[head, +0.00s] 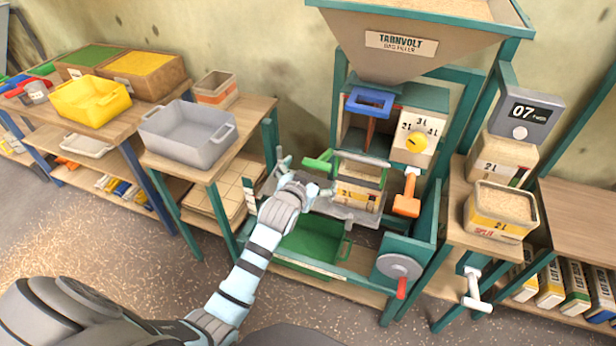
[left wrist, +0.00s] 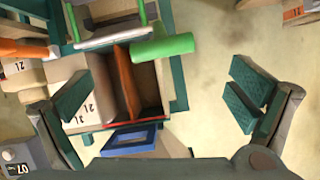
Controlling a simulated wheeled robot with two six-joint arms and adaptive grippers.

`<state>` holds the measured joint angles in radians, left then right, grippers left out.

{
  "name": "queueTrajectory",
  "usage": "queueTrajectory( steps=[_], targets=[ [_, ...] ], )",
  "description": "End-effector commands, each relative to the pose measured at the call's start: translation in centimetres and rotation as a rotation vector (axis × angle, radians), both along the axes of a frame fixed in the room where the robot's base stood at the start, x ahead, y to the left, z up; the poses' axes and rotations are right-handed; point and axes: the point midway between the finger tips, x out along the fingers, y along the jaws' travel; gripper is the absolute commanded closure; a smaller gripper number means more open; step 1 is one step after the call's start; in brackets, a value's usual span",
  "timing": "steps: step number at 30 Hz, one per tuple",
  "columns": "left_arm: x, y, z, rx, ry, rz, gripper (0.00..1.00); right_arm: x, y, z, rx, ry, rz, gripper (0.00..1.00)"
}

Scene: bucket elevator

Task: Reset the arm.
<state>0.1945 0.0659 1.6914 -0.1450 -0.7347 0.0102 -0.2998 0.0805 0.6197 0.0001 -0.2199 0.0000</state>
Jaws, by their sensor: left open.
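My left arm reaches from the bottom of the head view to the front of the bag filler (head: 401,43). My left gripper (head: 307,172) is open and empty, close to the filler's green handle (head: 319,162). In the left wrist view, its two fingers are wide apart (left wrist: 160,96). The green handle (left wrist: 163,48) shows beyond the fingers, with nothing gripped. A box marked 2L (head: 358,195) sits under the filler. A blue handle (head: 369,101) is above it, and it also shows in the left wrist view (left wrist: 135,138). My right gripper is in neither view.
A dial (head: 417,142), an orange handle (head: 407,194) and a crank wheel (head: 399,266) are on the filler's right side. A green bin (head: 310,243) is below. A grey bin (head: 188,134) stands left; a filled box (head: 501,208) and a scale display (head: 525,112) stand right.

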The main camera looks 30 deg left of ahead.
Motion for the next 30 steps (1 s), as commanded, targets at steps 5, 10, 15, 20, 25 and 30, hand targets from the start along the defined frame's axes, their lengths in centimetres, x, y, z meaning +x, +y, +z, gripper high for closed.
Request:
queueTrajectory(
  steps=[5, 10, 15, 20, 25, 30],
  targets=[
    [-2.4, -0.4, 1.1, 0.000, -0.002, 0.000, 0.00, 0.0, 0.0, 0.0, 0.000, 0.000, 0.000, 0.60],
    [-2.6, -0.4, 1.2, 0.001, -0.002, -0.001, 0.00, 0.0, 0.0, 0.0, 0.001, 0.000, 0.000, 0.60],
    [-2.6, -0.4, 1.2, 0.001, -0.002, -0.001, 0.00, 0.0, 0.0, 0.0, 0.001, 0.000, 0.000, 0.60],
    [-2.5, -0.5, 1.4, 0.001, -0.009, -0.002, 0.00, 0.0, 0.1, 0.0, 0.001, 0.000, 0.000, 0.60],
    [-2.1, -0.9, -4.2, -0.023, 0.027, -0.029, 0.00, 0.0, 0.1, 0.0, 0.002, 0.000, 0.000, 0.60],
    [-9.2, -0.8, -20.1, -0.070, 0.285, -0.032, 0.00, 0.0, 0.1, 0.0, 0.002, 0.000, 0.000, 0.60]
  ],
)
